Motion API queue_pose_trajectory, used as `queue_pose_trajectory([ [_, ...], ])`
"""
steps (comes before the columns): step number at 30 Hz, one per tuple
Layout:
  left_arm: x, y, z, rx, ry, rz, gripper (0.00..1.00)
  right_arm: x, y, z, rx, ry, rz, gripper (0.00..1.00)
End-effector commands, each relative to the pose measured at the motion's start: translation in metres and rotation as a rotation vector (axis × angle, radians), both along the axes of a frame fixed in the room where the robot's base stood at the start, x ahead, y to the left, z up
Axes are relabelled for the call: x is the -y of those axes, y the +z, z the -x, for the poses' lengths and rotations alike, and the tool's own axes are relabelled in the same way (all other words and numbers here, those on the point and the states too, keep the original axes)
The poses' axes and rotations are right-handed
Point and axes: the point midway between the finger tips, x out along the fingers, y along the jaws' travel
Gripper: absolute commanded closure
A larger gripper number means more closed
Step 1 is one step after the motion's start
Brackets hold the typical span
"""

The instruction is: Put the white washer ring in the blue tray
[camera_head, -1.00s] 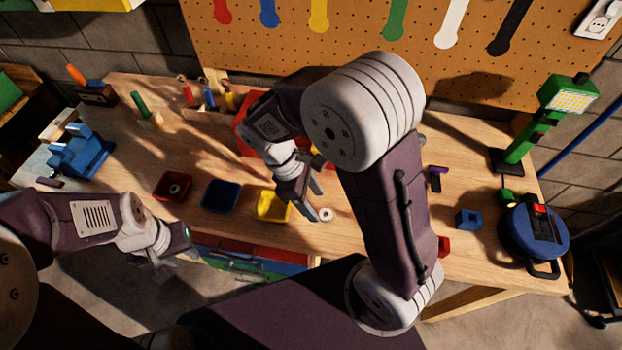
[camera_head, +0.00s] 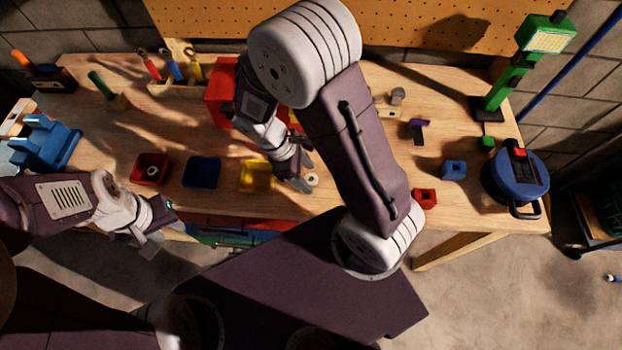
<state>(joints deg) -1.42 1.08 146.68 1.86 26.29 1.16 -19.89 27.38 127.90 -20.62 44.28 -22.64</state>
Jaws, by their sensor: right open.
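The white washer ring (camera_head: 312,180) lies on the wooden workbench, to the right of the yellow tray. My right gripper (camera_head: 306,176) is open, its fingers down at the ring and partly covering it; I cannot tell whether they touch it. The blue tray (camera_head: 202,173) stands between the red tray and the yellow tray and looks empty. My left gripper (camera_head: 160,226) hangs in front of the bench's front edge, below the red tray, and holds nothing that I can see; its jaw opening is unclear.
The yellow tray (camera_head: 256,176) stands close to my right gripper. The red tray (camera_head: 151,169) holds a small ring. A red toolbox (camera_head: 219,92) is behind my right arm. A blue vise (camera_head: 45,142), a red block (camera_head: 424,198), a blue block (camera_head: 453,169) and a blue round device (camera_head: 516,180) surround the work area.

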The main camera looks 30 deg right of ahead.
Motion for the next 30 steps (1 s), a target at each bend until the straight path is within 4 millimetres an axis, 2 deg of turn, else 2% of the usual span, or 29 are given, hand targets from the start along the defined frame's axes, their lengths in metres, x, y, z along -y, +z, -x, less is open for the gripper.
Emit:
queue_pose_trajectory([
  [3, 0.0, -0.001, 0.0, 0.0, 0.0, 0.0, 0.66, 0.003, -0.007, 0.002, 0.0, 0.001, -0.001, 0.44],
  [8, 0.0, -0.001, 0.0, 0.0, 0.0, 0.0, 0.66, 0.003, -0.007, 0.001, 0.001, 0.0, 0.0, 0.44],
  [14, 0.0, -0.001, 0.0, 0.0, 0.0, 0.0, 0.66, 0.002, -0.007, 0.001, 0.001, 0.0, 0.0, 0.97],
  [15, 0.0, -0.001, 0.0, 0.0, 0.0, 0.0, 0.66, 0.002, -0.007, 0.001, 0.001, 0.0, 0.0, 1.0],
  [23, 0.0, 0.0, 0.0, 0.0, 0.0, 0.0, 0.66, 0.002, -0.006, 0.001, 0.001, 0.0, 0.0, 1.0],
  [30, 0.0, 0.012, 0.0, 0.0, 0.0, 0.0, 0.66, 0.002, 0.005, 0.0, 0.001, -0.001, -0.001, 1.0],
])
